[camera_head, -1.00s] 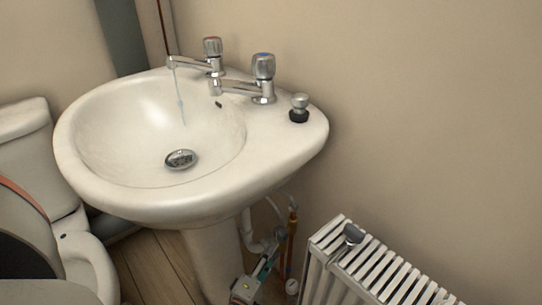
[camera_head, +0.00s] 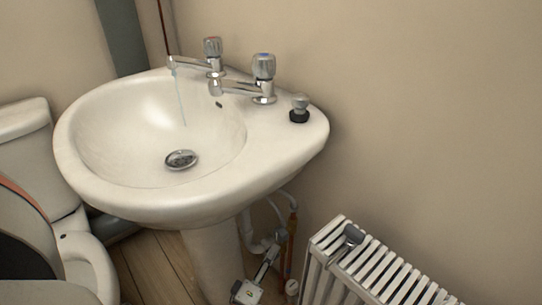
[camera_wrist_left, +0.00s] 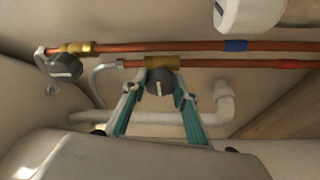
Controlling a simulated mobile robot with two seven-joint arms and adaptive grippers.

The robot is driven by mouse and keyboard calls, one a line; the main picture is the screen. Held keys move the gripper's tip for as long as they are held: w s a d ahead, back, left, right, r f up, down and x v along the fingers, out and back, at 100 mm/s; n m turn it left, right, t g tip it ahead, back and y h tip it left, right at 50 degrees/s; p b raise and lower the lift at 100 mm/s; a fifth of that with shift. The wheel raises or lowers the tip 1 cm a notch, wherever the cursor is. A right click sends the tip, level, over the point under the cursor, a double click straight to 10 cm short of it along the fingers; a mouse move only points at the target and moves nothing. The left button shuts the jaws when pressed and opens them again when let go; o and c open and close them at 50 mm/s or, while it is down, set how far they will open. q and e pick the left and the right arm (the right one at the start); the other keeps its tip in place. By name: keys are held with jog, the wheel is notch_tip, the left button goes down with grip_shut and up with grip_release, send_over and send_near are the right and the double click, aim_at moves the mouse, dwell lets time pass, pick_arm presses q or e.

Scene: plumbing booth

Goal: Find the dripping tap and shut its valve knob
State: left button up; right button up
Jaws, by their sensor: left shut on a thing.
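Water runs in a thin stream (camera_head: 181,98) from the spout of the far-left tap (camera_head: 212,58) into the basin (camera_head: 90,150). The near tap (camera_head: 263,78), with a blue mark on top, shows no water. Under the basin, my left gripper (camera_head: 277,243) is at the pipes. In the left wrist view my left gripper (camera_wrist_left: 156,88) has its teal fingers shut on a dark valve knob (camera_wrist_left: 160,81). Its white mark points along the fingers. This knob sits on a brass valve on the red-taped copper pipe (camera_wrist_left: 250,64). Another dark knob (camera_wrist_left: 66,66) is at left on the blue-taped pipe (camera_wrist_left: 200,46).
A white radiator (camera_head: 375,265) with a grey valve handle on top stands right of the pipes. The basin pedestal (camera_head: 212,262) is left of my gripper, and a toilet (camera_head: 85,255) is at far left. A black-based plug (camera_head: 299,110) stands on the basin rim.

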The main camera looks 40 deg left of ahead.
pick_arm(q)
jog(key=o, duration=1.1)
jog(key=v, duration=0.7)
jog(key=shift+s, duration=0.25)
